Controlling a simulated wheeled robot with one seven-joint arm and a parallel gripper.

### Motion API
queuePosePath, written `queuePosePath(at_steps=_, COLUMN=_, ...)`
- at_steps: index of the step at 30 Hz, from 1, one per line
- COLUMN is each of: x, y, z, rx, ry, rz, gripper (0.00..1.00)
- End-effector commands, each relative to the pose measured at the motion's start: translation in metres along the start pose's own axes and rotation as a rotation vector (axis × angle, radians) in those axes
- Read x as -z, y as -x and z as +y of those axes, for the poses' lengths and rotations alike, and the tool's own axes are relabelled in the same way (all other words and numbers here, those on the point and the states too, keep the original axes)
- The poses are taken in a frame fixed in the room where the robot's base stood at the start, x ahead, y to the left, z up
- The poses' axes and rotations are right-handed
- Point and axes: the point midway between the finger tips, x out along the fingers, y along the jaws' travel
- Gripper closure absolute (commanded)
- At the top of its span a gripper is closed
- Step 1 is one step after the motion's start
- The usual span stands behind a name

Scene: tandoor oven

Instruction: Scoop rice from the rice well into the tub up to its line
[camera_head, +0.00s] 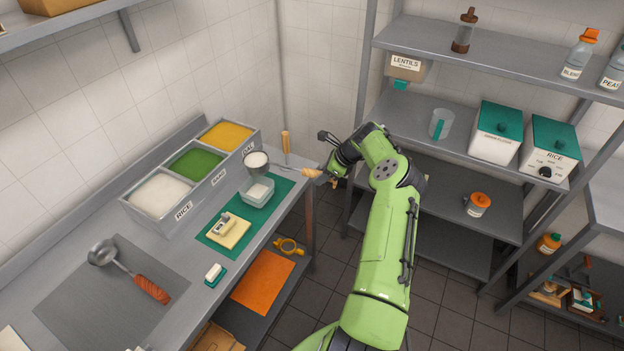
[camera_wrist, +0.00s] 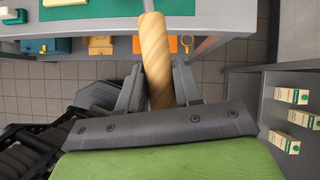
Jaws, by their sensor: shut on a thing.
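My gripper (camera_head: 326,173) is shut on the wooden handle (camera_head: 311,172) of a metal scoop beyond the table's right end. The wrist view shows the handle (camera_wrist: 157,60) between both fingers (camera_wrist: 158,92). The scoop's round bowl (camera_head: 256,169) holds white rice and is raised just behind the tub, near the DAL well. The clear tub (camera_head: 259,192) stands on a green mat (camera_head: 283,197) with some white rice inside; its line cannot be made out. The rice well (camera_head: 160,193), labelled RICE, is the left one of three wells and holds white rice.
A scale-like device (camera_head: 229,232) stands in front of the tub. Another ladle (camera_head: 150,288) lies on a grey mat at left. An upright wooden handle (camera_head: 285,142) stands behind the scoop. Shelves (camera_head: 450,130) rise at right.

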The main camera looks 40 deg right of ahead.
Motion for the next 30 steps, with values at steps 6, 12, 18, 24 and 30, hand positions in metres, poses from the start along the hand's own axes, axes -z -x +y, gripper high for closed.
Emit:
queuePosePath(at_steps=6, x=0.002, y=-0.005, z=-0.008, rx=0.054, ry=0.041, rz=-0.002, gripper=1.00)
queuePosePath(at_steps=12, x=0.005, y=-0.009, z=-0.016, rx=0.106, ry=0.078, rz=-0.002, gripper=1.00)
queuePosePath(at_steps=18, x=0.004, y=-0.007, z=-0.017, rx=0.210, ry=0.150, rz=-0.003, gripper=1.00)
queuePosePath(at_steps=24, x=0.003, y=-0.007, z=-0.017, rx=0.287, ry=0.201, rz=-0.004, gripper=1.00)
queuePosePath(at_steps=30, x=0.003, y=-0.007, z=-0.016, rx=0.339, ry=0.236, rz=-0.003, gripper=1.00)
